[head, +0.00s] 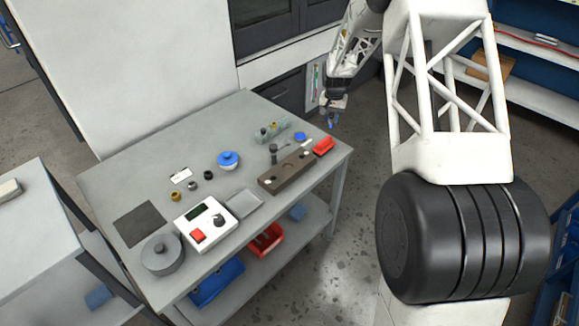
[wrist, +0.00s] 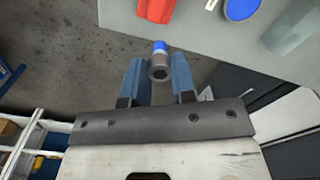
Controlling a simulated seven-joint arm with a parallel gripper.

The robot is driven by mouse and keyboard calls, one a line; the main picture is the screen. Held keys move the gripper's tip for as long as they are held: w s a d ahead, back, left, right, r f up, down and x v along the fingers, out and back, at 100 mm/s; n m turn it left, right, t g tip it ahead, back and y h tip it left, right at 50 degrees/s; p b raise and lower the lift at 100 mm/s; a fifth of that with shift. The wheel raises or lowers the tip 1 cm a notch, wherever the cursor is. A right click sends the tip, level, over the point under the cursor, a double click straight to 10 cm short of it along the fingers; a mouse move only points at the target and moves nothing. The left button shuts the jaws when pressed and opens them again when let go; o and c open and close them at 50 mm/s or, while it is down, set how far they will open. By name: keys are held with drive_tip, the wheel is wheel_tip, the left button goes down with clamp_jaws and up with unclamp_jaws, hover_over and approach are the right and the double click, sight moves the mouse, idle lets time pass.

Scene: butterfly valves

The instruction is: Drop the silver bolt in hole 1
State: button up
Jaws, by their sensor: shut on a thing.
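My gripper (wrist: 158,75) has two blue fingers and is shut on a grey metal bolt (wrist: 158,66) with a hex socket in its head and a blue patch behind it. The socket end faces the wrist camera. In the head view my gripper (head: 332,120) hangs past the table's far right corner, over the floor; the bolt is too small to make out there. A brown block (head: 287,172) with holes along its top lies near the table's right edge. The hole numbers cannot be read.
The grey table (head: 130,190) carries a red piece (head: 323,146), a blue disc (head: 300,137), a dark upright part (head: 273,153), a blue-topped round part (head: 228,160), a white control box (head: 205,222), several small rings and a grey cylinder (head: 162,254). Shelves stand at the right.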

idle(0.5)
drive_tip(key=s+a, duration=1)
drive_tip(key=a, duration=0.3)
approach(273, 173)
drive_tip(key=s, duration=0.2)
drive_tip(key=shift+s, duration=0.15)
drive_tip(key=shift+f, duration=0.3)
drive_tip(key=shift+f, duration=1.55)
drive_tip(key=shift+f, duration=1.8)
idle(1.6)
